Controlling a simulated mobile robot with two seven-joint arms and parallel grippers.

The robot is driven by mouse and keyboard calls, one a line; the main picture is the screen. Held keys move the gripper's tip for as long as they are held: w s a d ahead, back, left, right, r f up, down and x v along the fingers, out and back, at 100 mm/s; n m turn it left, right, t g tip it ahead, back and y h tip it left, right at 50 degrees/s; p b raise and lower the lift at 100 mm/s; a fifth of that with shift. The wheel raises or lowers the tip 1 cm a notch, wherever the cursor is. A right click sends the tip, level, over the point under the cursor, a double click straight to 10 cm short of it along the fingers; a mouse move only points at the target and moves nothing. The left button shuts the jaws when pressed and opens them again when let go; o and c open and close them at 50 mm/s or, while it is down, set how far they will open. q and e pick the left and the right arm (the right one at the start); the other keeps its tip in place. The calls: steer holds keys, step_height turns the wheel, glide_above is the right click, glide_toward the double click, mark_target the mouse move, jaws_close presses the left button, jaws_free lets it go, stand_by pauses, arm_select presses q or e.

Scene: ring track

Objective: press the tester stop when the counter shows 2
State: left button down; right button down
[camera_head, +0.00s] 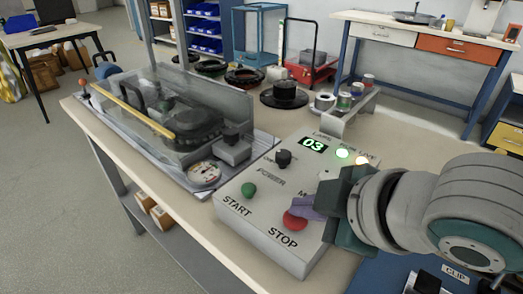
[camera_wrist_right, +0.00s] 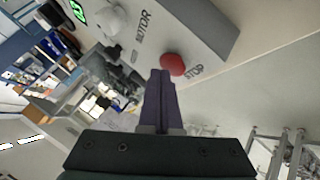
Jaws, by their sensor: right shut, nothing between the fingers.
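The grey tester box (camera_head: 262,240) stands on the bench, and its counter (camera_head: 313,145) reads 03 in green. A red STOP button (camera_head: 295,221) is at its front right; it also shows in the right wrist view (camera_wrist_right: 172,65). A green START button (camera_head: 249,190) is to its left. My right gripper (camera_head: 303,207) is shut and empty. Its purple fingertips (camera_wrist_right: 160,76) are right at the STOP button, overlapping its edge in the head view. I cannot tell whether they touch it. My left gripper is not in view.
A clear-covered machine (camera_head: 175,115) with a yellow bar stands left of the box. Black reels (camera_head: 284,95) and small spools (camera_head: 344,100) sit behind. A blue mat (camera_head: 395,275) marked CLIP lies at the front right. Two indicator lights (camera_head: 342,153) glow on the box.

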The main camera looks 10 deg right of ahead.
mark_target(302, 222)
steer(key=shift+f, duration=0.35)
stand_by(0.5)
steer(key=shift+r+p, duration=1)
steer(key=shift+p, duration=0.1)
step_height(302, 222, up, 5)
steer(key=p, duration=0.6)
steer(key=shift+r, duration=0.1)
